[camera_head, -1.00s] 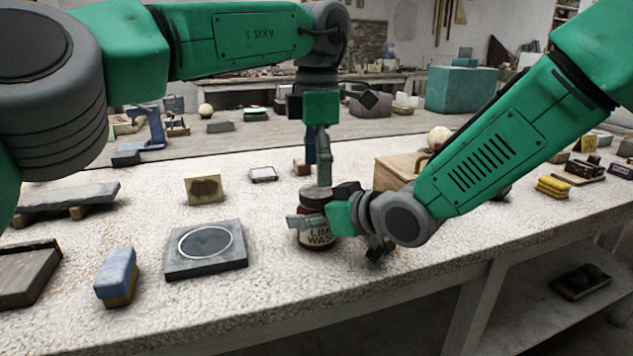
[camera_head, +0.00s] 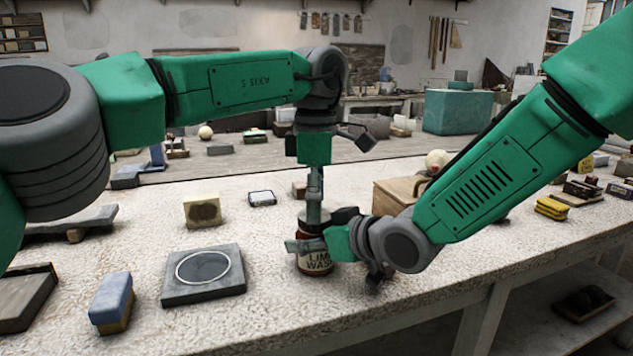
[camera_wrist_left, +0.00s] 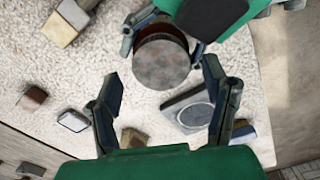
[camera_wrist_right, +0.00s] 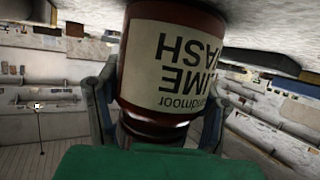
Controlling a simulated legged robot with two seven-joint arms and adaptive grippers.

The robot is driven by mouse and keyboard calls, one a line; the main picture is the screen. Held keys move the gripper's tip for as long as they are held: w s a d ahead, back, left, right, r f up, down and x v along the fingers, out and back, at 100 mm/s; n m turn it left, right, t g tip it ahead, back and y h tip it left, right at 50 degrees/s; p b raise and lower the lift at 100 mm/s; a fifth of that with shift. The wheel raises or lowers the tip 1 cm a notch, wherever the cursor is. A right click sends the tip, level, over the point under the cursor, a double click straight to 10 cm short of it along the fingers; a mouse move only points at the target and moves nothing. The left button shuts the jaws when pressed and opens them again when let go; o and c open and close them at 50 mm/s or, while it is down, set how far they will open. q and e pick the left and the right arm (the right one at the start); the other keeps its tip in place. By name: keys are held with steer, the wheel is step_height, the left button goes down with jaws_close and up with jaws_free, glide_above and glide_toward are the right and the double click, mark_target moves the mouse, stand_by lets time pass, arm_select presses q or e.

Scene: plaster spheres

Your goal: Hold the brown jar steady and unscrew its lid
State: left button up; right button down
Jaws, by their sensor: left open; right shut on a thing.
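The brown jar (camera_head: 316,264) stands upright on the pale table, its "Lime Wash" label facing front; the label shows inverted in the right wrist view (camera_wrist_right: 172,62). My right gripper (camera_head: 318,235) is shut on the jar's upper body from the side, with one finger on each side of it. The lid (camera_wrist_left: 161,62) is a flat, mottled grey disc in the left wrist view.
A grey slab with a white ring (camera_head: 204,275) and a blue-topped block (camera_head: 111,302) lie left of the jar. A cream block (camera_head: 202,210) is behind the slab. A wooden box (camera_head: 398,194) stands close behind my right gripper. The table front before the jar is clear.

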arm_select(q)
steer(key=shift+f, duration=1.1)
arm_select(e)
steer(key=shift+f, duration=0.15)
arm_select(q)
steer(key=c, duration=1.2)
steer(key=shift+n, duration=1.7)
arm_select(e)
steer(key=shift+s, duration=0.1)
arm_select(q)
steer(key=shift+w, duration=0.1)
steer(key=o, duration=1.3)
